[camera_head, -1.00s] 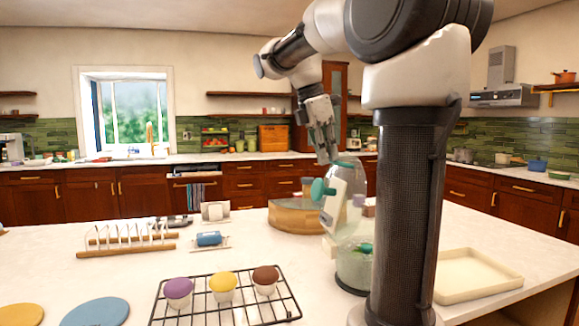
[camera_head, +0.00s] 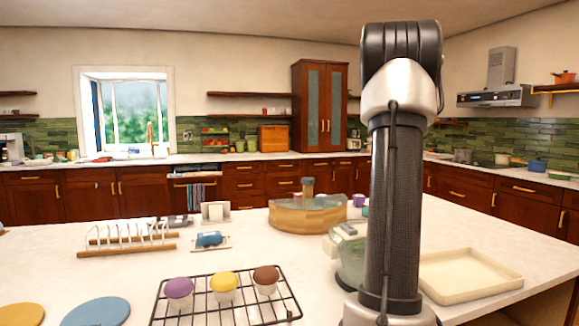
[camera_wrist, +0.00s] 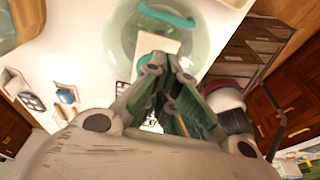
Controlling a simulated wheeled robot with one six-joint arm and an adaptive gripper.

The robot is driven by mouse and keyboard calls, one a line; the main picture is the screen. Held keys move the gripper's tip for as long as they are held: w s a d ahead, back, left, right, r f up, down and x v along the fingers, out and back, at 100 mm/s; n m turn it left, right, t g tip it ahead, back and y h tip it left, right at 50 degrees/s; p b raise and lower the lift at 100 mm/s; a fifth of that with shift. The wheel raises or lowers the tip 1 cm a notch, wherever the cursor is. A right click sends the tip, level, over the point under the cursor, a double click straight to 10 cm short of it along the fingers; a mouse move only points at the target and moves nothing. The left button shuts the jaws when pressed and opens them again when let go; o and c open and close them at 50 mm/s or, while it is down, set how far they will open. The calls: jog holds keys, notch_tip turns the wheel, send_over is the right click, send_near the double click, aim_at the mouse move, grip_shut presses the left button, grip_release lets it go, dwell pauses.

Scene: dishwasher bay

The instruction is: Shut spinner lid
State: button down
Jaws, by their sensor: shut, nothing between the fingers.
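The spinner (camera_head: 351,262) is a clear, green-tinted round bowl on the counter, partly hidden behind my column in the head view. Its lid (camera_head: 347,230) lies roughly flat across the top; I cannot tell whether it is fully seated. In the wrist view, the spinner's round clear body (camera_wrist: 125,28) fills the top middle, with a curved teal piece (camera_wrist: 165,14) and a pale block beneath it. My gripper (camera_wrist: 168,62) is shut and empty, its fingertips over the near side of the spinner. Contact cannot be told. The gripper is hidden in the head view.
A round wooden stand (camera_head: 300,217) sits behind the spinner and a cream tray (camera_head: 468,274) to its right. A wire rack (camera_head: 228,306) with several cupcakes lies in front left. A wooden dish rack (camera_head: 128,240) is at left. The counter between is fairly clear.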

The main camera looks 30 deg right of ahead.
jog(key=shift+y, duration=0.5)
jog(key=d+f, duration=0.1)
jog(key=f, duration=0.1)
jog(key=d+f, duration=0.1)
jog(key=f, duration=0.1)
jog(key=s+d+f, duration=0.1)
jog(key=f, duration=0.1)
jog(key=shift+d, duration=0.3)
jog(key=shift+d+f, duration=0.3)
jog(key=shift+f, duration=0.55)
